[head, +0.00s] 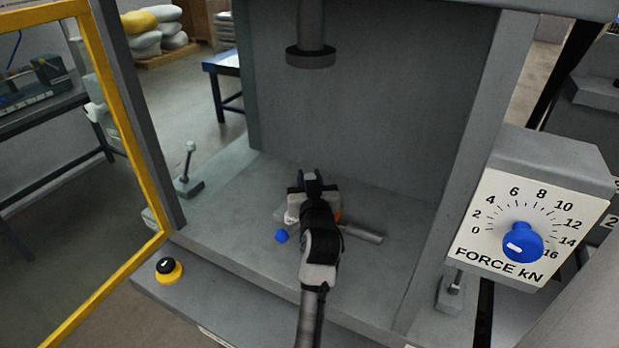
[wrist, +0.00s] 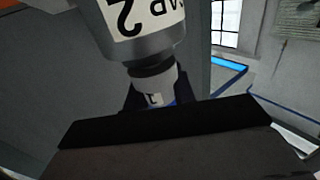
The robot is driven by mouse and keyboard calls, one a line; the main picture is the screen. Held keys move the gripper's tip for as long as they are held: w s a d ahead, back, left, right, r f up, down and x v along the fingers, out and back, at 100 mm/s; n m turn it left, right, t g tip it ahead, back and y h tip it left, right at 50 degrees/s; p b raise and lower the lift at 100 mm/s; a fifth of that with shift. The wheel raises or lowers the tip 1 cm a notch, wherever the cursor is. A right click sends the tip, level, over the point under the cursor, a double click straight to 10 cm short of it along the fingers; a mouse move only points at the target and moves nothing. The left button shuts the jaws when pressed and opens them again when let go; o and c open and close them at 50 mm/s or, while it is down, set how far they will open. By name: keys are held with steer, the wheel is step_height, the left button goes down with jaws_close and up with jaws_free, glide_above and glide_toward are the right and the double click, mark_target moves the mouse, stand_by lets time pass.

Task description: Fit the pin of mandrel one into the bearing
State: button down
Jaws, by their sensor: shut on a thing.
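In the head view my gripper (head: 312,178) is over the press bed, and my forearm hides most of what lies under it. In the wrist view my gripper is shut on a small light grey cylindrical piece (wrist: 156,98) with a white label, apparently mandrel one; a bit of blue shows beside it. Directly above it is a wider grey body (wrist: 145,25) with a white label marked "2", with a dark ring between the two. I cannot tell whether they touch or are joined. The pin and the bearing cannot be made out.
The press ram (head: 310,52) hangs above and behind my gripper. On the press bed (head: 235,225) lie a grey rod (head: 362,233) and a small blue piece (head: 281,237). A yellow-framed door (head: 125,115) stands at left, a force dial (head: 522,242) at right. The front-left bed is clear.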

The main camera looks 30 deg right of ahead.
steer(key=shift+f+b, duration=0.3)
steer(key=shift+f, duration=0.1)
steer(key=c, duration=1.2)
jaws_free()
steer(key=shift+o, duration=0.6)
steer(key=shift+f, duration=0.15)
